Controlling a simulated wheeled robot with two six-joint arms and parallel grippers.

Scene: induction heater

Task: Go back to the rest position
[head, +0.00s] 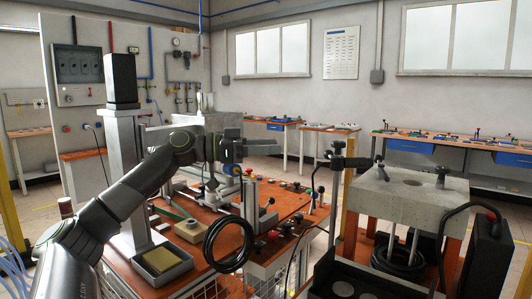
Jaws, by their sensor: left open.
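My left arm comes in from the lower left and reaches over the orange workbench (290,200). My left gripper (236,151) is in the air above the bench, near the middle of the view, and points to the right. It looks open, and I see nothing held between its fingers. My right gripper does not show in the head view.
A grey column with a black box (121,78) stands left of my gripper. A black cable coil (229,243) hangs at the bench front. A grey block-topped stand (408,190) and a dark clamp post (338,163) are at right. Tables with blue drawers (408,146) line the back wall.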

